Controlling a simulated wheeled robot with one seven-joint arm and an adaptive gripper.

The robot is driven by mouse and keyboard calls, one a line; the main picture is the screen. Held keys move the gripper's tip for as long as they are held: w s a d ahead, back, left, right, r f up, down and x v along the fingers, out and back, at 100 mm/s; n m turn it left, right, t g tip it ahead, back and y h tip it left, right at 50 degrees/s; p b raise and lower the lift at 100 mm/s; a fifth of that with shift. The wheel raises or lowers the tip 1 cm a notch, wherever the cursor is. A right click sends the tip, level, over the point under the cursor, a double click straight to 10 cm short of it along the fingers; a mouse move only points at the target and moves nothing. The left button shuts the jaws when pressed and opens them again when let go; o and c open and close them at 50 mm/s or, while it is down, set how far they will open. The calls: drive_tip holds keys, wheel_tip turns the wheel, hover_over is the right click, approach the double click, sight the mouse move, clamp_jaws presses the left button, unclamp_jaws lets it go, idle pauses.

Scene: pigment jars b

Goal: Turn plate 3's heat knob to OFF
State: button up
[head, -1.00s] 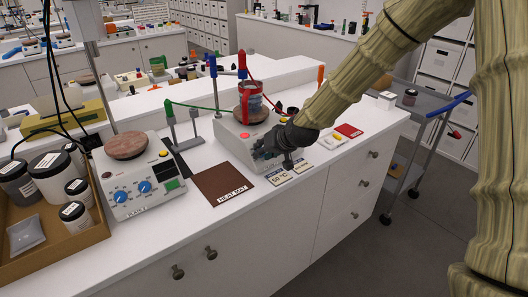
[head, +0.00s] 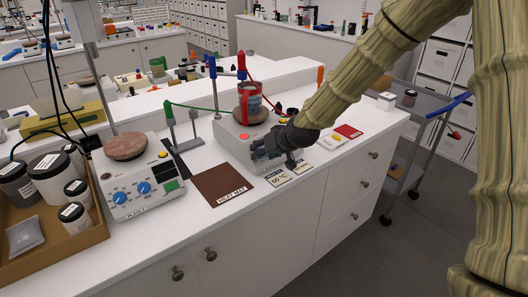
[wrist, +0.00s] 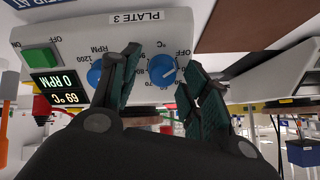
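Plate 3 (head: 232,146) is a white hotplate on the bench, and its label appears upside down in the wrist view (wrist: 133,17). Its blue heat knob (wrist: 162,69), marked °C, sits between my gripper's two dark green fingers. My gripper (wrist: 163,62) is open around this knob; I cannot tell whether either finger touches it. The knob's white mark is at its lower right in the wrist view, away from the OFF print. The display (wrist: 58,88) reads 0 RPM and 69 °C. In the head view my gripper (head: 257,148) hides the knob.
The blue RPM knob (wrist: 95,73) is close beside one finger. A red-banded vessel (head: 248,108) stands on plate 3, near a red clamp. A brown heat mat (head: 221,184) and a 50 °C card (head: 278,178) lie in front. Another hotplate (head: 140,180) stands left.

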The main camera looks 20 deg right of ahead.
drive_tip(key=shift+s, duration=0.1)
drive_tip(key=v, duration=1.2)
drive_tip(key=shift+f, duration=0.1)
idle(0.5)
